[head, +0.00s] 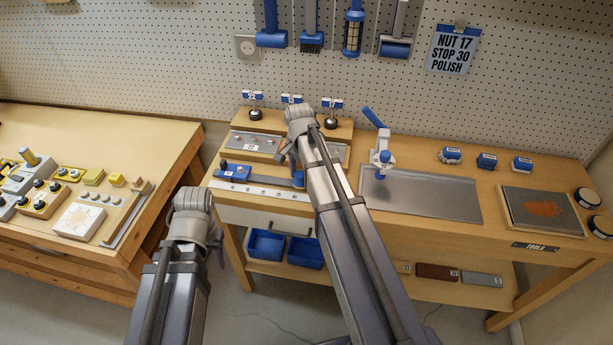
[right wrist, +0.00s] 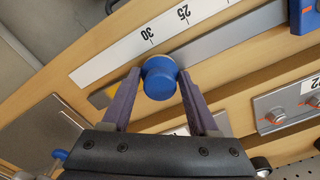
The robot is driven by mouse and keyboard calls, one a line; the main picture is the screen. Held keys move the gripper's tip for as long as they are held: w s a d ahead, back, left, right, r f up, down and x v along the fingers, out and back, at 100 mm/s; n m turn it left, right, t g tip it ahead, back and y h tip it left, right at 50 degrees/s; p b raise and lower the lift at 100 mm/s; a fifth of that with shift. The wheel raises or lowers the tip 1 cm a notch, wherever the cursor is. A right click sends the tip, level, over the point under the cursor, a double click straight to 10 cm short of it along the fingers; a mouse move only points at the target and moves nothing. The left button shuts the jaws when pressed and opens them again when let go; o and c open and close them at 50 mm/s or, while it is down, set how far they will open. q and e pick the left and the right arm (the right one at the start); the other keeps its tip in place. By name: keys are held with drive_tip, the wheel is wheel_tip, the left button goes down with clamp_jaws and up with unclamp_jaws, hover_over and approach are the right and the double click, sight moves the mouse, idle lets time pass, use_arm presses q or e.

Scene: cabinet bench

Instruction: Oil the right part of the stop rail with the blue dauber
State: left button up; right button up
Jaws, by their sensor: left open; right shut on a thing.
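The stop rail (head: 268,180) is a grey bar behind a white ruler on the bench; it also shows in the right wrist view (right wrist: 225,36). A blue stop block (head: 236,171) sits on its left part. My right gripper (head: 294,166) is shut on the blue dauber (head: 298,179), above the rail's right part near the ruler's 30 mark. The dauber's blue round body shows between the fingers in the right wrist view (right wrist: 161,80). I cannot tell whether its tip touches the rail. My left gripper (head: 217,250) is open and empty, low in front of the bench.
A plate with several small knobs (head: 250,142) lies behind the rail. A grey metal sheet (head: 425,195) with a blue-levered device (head: 381,155) is to the right. Blue bins (head: 266,244) stand on the shelf below. A second table (head: 90,135) stands at left.

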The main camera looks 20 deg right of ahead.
sight(286, 182)
drive_tip(key=shift+w+a, duration=0.3)
drive_tip(key=shift+a, duration=0.15)
drive_tip(key=shift+a, duration=0.1)
drive_tip(key=shift+w+a, duration=0.45)
drive_tip(key=shift+a, duration=0.2)
drive_tip(key=shift+w+a, duration=0.45)
drive_tip(key=shift+a, duration=0.2)
wheel_tip(286, 182, up, 6)
drive_tip(key=p, duration=0.5)
drive_tip(key=shift+p, duration=0.4)
wheel_tip(286, 182, up, 3)
drive_tip(key=p, duration=0.3)
